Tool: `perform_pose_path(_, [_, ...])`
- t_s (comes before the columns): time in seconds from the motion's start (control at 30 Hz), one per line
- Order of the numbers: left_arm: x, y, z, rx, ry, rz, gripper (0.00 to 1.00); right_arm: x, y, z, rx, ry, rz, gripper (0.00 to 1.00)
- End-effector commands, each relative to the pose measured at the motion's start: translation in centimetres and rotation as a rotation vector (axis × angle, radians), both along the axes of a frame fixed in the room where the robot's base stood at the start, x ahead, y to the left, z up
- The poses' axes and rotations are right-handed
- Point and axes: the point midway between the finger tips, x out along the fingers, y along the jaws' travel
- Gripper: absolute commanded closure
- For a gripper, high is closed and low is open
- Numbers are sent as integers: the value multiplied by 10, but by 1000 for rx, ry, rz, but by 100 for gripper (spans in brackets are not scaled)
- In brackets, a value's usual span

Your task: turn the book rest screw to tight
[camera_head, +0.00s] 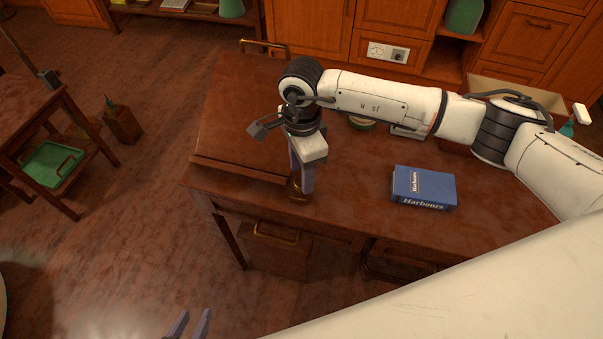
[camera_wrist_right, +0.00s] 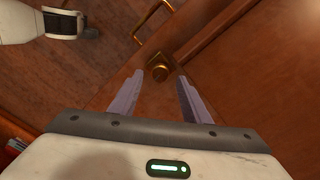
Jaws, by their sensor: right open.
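The book rest (camera_head: 235,130) is a dark wooden sloped panel on the left part of the desk. Its brass screw (camera_head: 298,190) is at the front right corner, partly hidden behind my right gripper (camera_head: 302,183). In the right wrist view the screw (camera_wrist_right: 160,67) is a round brass knob just beyond and between the fingertips. My right gripper (camera_wrist_right: 160,78) is open, pointing down at the screw, with a finger toward each side; I cannot tell whether either touches it. My left gripper (camera_head: 190,324) is open and empty at the bottom edge, low in front of the desk.
A blue book (camera_head: 423,187) lies on the desk (camera_head: 350,215) right of my gripper. Drawer handles (camera_head: 276,232) sit below the front edge. A side table with a green tray (camera_head: 52,164) stands left.

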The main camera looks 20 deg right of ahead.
Motion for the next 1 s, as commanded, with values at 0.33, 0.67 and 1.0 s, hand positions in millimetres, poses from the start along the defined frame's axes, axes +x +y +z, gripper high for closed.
perform_pose_path(0.33, [1,0,3,0,-2,0,69,0,1,-23,1,1,0,57])
perform_pose_path(0.67, [2,0,3,0,-4,0,69,0,1,-22,2,0,0,84])
perform_pose_path(1.0, [2,0,2,0,-4,0,69,0,1,-22,2,0,-20,98])
